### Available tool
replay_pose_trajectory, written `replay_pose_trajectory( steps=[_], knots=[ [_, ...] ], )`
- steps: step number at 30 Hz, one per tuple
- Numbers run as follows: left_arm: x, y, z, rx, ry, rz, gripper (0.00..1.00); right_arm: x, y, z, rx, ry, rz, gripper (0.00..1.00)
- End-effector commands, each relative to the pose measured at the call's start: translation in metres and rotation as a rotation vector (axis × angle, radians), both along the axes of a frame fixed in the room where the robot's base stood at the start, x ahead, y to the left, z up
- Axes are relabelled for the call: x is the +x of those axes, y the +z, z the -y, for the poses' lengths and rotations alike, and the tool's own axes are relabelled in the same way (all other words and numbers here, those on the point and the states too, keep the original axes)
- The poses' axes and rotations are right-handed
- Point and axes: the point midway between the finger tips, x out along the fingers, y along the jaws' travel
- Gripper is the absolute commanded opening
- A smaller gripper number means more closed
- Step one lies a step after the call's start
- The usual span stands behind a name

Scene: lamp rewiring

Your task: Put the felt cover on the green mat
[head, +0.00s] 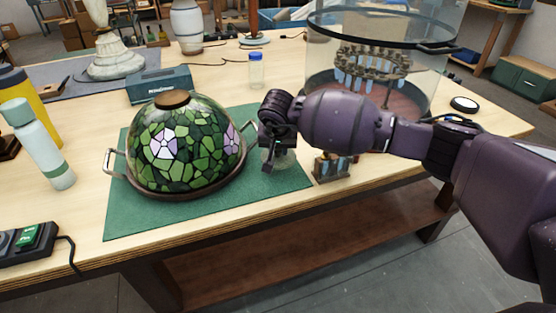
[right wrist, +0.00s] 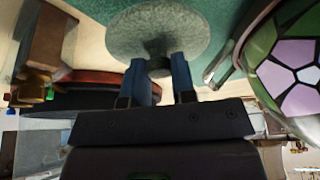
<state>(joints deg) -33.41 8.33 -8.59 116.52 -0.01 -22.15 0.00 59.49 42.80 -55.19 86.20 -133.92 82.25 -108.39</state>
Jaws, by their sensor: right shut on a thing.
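The felt cover (right wrist: 150,22) is a round, mottled grey-green disc with a small dark knob in the right wrist view. My right gripper (right wrist: 166,72) is shut on that knob with its two blue fingers. In the head view my right gripper (head: 280,152) is over the right part of the green mat (head: 275,190), and the felt cover (head: 268,160) shows only partly behind and below it. I cannot tell whether the cover touches the mat. My left gripper is not in view.
A green stained-glass shade (head: 185,150) sits on a tray with handles at the mat's left. A small wooden holder with glass pieces (head: 332,167) stands just right of the gripper. A glass case (head: 378,75) stands behind it. The mat's front right is bare.

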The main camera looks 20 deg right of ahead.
Motion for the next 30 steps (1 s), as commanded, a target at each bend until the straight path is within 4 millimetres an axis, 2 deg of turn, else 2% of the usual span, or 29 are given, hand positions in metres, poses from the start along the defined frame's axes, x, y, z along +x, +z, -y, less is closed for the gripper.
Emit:
replay_pose_trajectory(
  steps=[5, 13, 25, 26, 30],
  knots=[
    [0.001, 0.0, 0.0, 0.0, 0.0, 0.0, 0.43, 0.0, -0.01, 0.0, 0.0, 0.0, -0.001, 0.02],
    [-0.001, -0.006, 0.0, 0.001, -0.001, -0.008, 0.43, 0.0, -0.044, 0.0, 0.001, -0.001, -0.003, 0.02],
    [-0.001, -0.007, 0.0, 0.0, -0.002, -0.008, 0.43, 0.0, -0.048, 0.0, 0.0, 0.0, 0.0, 0.02],
    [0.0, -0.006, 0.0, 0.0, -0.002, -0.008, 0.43, 0.0, -0.048, 0.0, 0.0, 0.0, 0.0, 0.28],
    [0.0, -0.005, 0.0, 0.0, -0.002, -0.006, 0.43, 0.0, -0.047, 0.0, 0.0, 0.0, 0.0, 0.49]
  ],
)
